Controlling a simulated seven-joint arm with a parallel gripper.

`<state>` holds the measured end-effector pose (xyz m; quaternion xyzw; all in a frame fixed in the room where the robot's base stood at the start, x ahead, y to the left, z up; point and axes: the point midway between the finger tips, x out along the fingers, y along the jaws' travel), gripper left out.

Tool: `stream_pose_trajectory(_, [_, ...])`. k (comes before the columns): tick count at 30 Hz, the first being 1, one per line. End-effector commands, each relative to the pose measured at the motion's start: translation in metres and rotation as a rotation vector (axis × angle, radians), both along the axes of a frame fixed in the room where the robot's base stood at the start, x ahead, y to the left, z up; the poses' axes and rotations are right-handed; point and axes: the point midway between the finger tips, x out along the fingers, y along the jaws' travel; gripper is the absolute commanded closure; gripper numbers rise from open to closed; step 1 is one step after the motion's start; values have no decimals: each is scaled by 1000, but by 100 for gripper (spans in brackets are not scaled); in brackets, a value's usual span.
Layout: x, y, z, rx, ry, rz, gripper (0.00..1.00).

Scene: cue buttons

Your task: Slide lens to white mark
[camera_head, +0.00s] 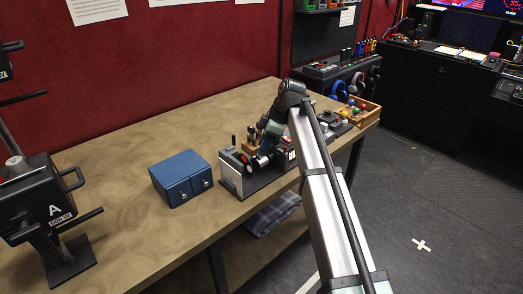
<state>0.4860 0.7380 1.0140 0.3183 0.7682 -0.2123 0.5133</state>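A small device with a dark base (262,180) and a pale upright plate (231,174) at its left end stands near the table's front edge. Small dark round parts sit on it, but I cannot tell which one is the lens. No white mark can be made out on the device at this size. My gripper (261,158) points down at the middle of the device, with my arm coming from the lower right. Its fingers are too small and too covered to tell whether they are open or touching anything. My arm hides part of the device's right side.
A blue two-door box (181,178) sits left of the device. A black machine marked A (45,205) stands at the far left. A wooden tray (361,114) of coloured balls is at the table's right end. The table (130,235) is clear in front of the box.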

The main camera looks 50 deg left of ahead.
Motion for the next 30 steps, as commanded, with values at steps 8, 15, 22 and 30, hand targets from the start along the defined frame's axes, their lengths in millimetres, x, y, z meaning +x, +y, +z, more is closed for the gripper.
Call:
stream_pose_trajectory(8, [16, -14, 53, 1, -1, -1, 61])
stream_pose_trajectory(15, [26, -25, 85, 0, 0, -1, 61])
stream_pose_trajectory(22, [29, -29, 99, 0, 0, 0, 61])
stream_pose_trajectory(30, [29, -29, 100, 0, 0, 0, 61])
